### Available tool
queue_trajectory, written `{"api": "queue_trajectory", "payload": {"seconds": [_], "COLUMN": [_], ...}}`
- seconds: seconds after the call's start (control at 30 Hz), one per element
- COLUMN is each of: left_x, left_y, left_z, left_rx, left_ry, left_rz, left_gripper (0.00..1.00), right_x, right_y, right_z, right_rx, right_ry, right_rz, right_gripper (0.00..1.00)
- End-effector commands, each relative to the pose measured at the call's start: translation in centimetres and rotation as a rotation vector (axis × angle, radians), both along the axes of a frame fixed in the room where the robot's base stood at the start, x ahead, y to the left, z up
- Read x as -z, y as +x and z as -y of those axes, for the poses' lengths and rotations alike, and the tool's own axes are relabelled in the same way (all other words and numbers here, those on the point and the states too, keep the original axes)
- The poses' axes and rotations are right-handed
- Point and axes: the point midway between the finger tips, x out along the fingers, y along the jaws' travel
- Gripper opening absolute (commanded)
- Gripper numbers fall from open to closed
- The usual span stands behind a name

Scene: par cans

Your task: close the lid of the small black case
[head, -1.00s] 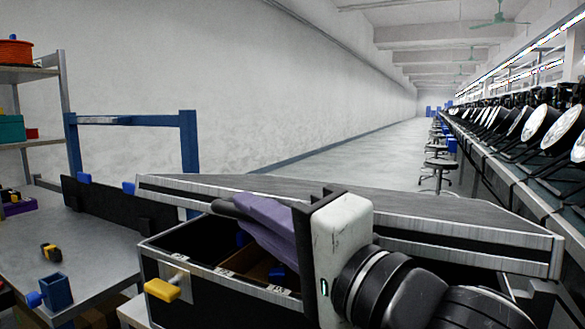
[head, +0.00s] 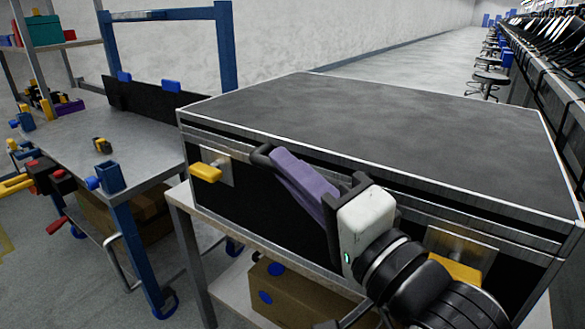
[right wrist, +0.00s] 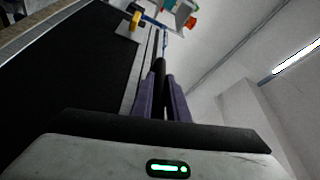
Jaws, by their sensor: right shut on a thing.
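The black case (head: 250,190) has silver edges and stands on a small table or cart. Its lid (head: 400,125) lies down over the body and hides the inside; I cannot tell if the seam is fully flush. Yellow latches show on the front, one at left (head: 206,172) and one at right (head: 455,270). My right gripper (head: 275,165) is at the front face, its purple fingers shut on a dark bar that looks like the case's handle (head: 262,155). In the right wrist view the dark bar (right wrist: 159,70) sits between the fingers. My left gripper is out of view.
A grey workbench (head: 125,155) at left holds a blue bin (head: 110,177) and a yellow-black item (head: 102,145). A cardboard box (head: 300,295) sits below the case. A blue frame (head: 227,45) stands behind.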

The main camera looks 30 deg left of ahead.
Motion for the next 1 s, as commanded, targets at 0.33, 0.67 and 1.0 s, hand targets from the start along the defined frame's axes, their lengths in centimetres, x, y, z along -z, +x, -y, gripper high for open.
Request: {"api": "queue_trajectory", "payload": {"seconds": [0.33, 0.67, 1.0], "left_x": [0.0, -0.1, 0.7], "left_y": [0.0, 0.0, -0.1], "left_z": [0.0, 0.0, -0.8], "left_rx": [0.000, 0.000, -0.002], "left_ry": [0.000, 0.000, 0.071], "left_rz": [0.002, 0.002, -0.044], "left_gripper": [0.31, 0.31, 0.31], "right_x": [1.1, 0.5, -5.5], "right_y": [0.2, 0.1, 0.0], "right_z": [0.0, 0.0, -0.1], "right_rx": [0.004, 0.001, 0.001], "right_ry": [-0.018, -0.012, -0.010], "right_rz": [-0.019, -0.012, -0.007], "right_gripper": [0.33, 0.33, 0.33]}}
